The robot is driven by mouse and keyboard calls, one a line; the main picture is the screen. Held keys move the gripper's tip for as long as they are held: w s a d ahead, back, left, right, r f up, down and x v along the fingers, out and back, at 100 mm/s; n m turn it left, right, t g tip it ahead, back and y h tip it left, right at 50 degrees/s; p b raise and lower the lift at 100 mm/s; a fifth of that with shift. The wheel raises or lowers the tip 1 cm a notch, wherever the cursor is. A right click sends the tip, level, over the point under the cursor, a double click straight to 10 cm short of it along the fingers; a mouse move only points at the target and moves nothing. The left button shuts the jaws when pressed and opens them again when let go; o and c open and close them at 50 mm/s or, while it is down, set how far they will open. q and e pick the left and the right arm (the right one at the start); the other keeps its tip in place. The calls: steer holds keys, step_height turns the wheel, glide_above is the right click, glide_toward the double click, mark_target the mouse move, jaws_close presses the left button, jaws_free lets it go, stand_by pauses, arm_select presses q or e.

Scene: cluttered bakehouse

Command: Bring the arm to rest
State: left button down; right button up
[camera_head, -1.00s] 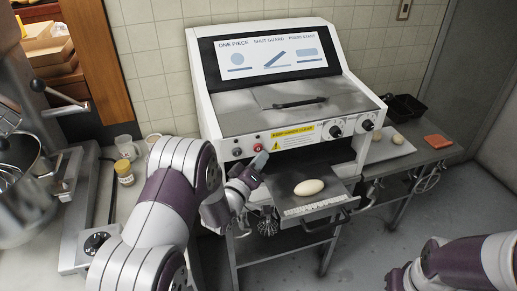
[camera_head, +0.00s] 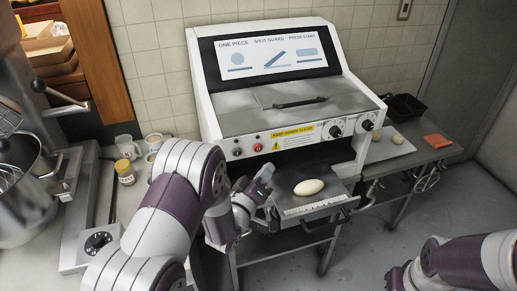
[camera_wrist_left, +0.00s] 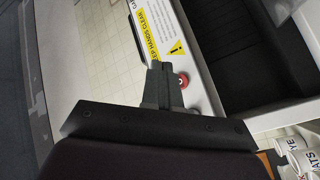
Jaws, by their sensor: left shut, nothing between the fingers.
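My left gripper (camera_head: 265,172) is in front of the white dough machine (camera_head: 342,182), just left of its lower tray. Its fingers are shut with nothing between them. In the left wrist view the shut fingers (camera_wrist_left: 163,85) show close to the machine's red button and yellow warning label. An oval piece of pale dough (camera_head: 309,187) lies on the machine's tray (camera_head: 322,205), to the right of the gripper and apart from it. My right arm shows only in part at the lower right, and its gripper is out of view.
A mixer with a steel bowl (camera_head: 22,190) stands at the left. A scale (camera_head: 98,243), a yellow-lidded jar (camera_head: 125,172) and mugs (camera_head: 152,141) are on the left counter. Dough pieces and an orange cloth (camera_head: 437,141) lie at the right. The floor at right is clear.

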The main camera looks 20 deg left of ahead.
stand_by(0.4)
arm_select(q)
steer(key=s+a+f+m+g+y, duration=0.1)
steer(key=s+f+m+g+y, duration=0.1)
steer(key=s+f+g, duration=0.4)
steer(key=s+a+f+m+g+y, duration=0.1)
steer(key=s+a+f+m+g, duration=0.15)
steer(key=f+g, duration=0.35)
steer(key=s+r+m+g+y+b, duration=0.1)
steer(key=s+r+g, duration=0.4)
steer(key=s, duration=1)
steer(key=shift+s+d+r+m+b, duration=0.3)
steer(key=shift+d+r+m+b, duration=0.2)
steer(key=shift+m+b, duration=0.45)
steer(key=shift+w+a, duration=0.1)
